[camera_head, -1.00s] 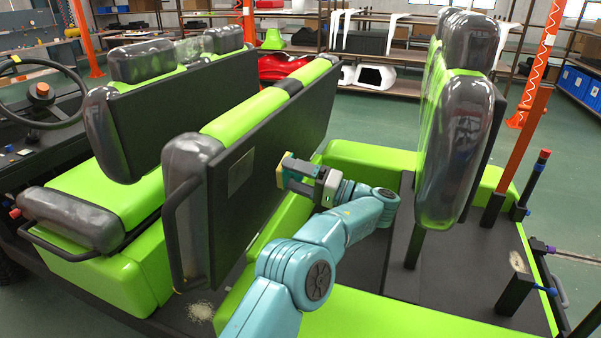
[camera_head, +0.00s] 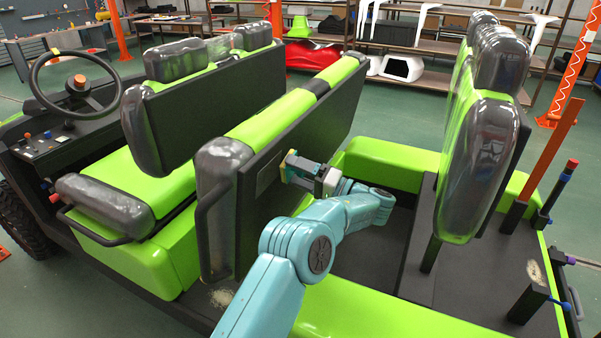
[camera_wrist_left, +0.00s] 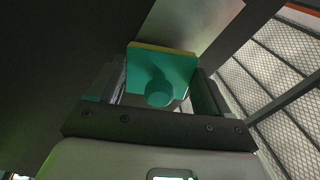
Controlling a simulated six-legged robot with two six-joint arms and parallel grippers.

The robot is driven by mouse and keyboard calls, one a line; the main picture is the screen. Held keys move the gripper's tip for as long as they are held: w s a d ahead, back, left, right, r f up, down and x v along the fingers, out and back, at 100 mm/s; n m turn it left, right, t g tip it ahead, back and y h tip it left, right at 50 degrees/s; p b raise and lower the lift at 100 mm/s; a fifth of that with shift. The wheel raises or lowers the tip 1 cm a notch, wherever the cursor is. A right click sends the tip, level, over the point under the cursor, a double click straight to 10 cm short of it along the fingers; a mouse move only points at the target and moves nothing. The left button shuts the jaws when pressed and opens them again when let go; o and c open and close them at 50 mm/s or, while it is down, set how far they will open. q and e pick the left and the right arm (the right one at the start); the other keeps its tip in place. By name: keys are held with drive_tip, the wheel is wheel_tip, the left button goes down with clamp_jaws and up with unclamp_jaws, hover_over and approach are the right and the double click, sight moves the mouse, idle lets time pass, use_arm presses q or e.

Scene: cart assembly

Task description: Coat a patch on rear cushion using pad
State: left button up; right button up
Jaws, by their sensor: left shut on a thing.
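My left gripper (camera_head: 291,168) is behind the middle seat row, close to the dark back panel (camera_head: 310,125). It is shut on a pad, shown in the left wrist view as a teal block with a round teal handle and a yellow edge (camera_wrist_left: 160,68). A grey rectangular patch (camera_head: 268,173) shows on the panel just left of the gripper. The patch also shows in the left wrist view (camera_wrist_left: 190,22), beyond the pad. I cannot tell whether the pad touches it. My right gripper is not in view.
The rearmost seat back (camera_head: 480,150) stands to the right of my left arm. A green side ledge (camera_head: 385,315) lies below the arm. Upright posts (camera_head: 545,155) stand at the cart's right end. Dark cart floor between the seats is open.

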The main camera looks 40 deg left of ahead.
use_arm(q)
drive_tip(key=shift+w+f, duration=0.1)
drive_tip(key=shift+w, duration=0.05)
drive_tip(key=shift+a, duration=0.15)
idle(0.4)
drive_tip(key=shift+s+a, duration=0.2)
drive_tip(key=shift+a, duration=0.2)
drive_tip(key=shift+s+a+r+b, duration=0.15)
drive_tip(key=shift+a+r+b, duration=0.05)
drive_tip(key=shift+a+b, duration=0.1)
